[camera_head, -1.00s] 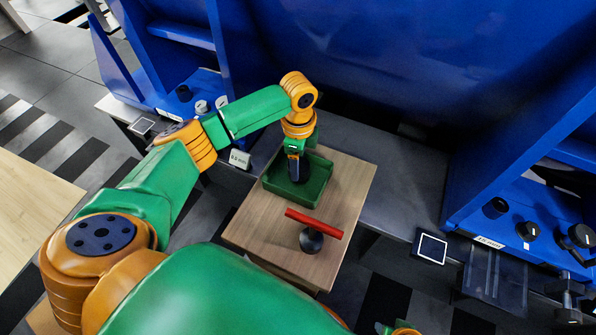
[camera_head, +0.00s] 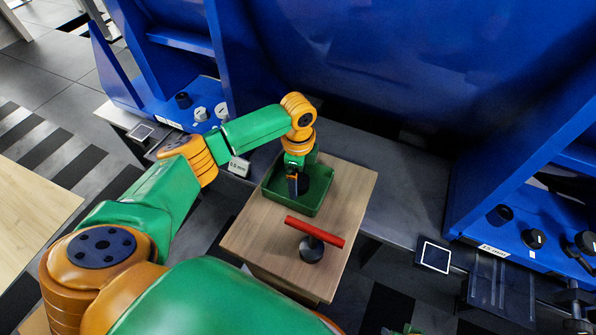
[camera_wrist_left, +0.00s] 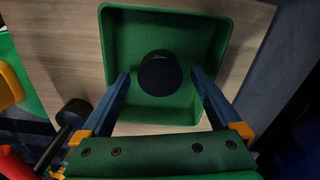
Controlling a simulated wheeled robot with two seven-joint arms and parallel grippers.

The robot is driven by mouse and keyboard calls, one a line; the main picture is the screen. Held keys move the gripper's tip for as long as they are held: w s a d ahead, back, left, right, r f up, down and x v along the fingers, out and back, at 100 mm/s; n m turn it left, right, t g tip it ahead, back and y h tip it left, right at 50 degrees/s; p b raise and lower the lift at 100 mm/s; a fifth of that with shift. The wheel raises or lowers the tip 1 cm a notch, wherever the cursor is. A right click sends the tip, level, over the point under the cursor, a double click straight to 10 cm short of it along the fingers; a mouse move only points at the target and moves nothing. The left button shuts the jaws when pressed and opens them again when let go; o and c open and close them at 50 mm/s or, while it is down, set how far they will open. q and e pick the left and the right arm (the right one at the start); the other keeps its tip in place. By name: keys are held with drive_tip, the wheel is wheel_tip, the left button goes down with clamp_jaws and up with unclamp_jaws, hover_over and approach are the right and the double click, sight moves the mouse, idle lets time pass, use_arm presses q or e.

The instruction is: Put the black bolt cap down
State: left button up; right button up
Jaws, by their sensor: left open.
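The black bolt cap (camera_wrist_left: 160,76) is a round dark piece inside the green tray (camera_wrist_left: 220,25). My left gripper (camera_head: 293,186) points down over this tray (camera_head: 312,208), with its two blue fingers open. In the left wrist view the fingertips are on either side of the cap, with a gap to each side. The cap looks to be resting on the tray floor, though the wrist view from above does not show its height clearly. My right gripper is not in view.
The tray stands on a small wooden table (camera_head: 260,228). A red-handled tool with a round black base (camera_head: 311,250) stands in front of the tray. Blue machine frames (camera_head: 400,60) with dark knobs (camera_head: 533,239) rise behind and to both sides.

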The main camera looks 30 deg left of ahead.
use_arm(q)
wheel_tip(320, 180, up, 12)
drive_tip(key=p, duration=0.5)
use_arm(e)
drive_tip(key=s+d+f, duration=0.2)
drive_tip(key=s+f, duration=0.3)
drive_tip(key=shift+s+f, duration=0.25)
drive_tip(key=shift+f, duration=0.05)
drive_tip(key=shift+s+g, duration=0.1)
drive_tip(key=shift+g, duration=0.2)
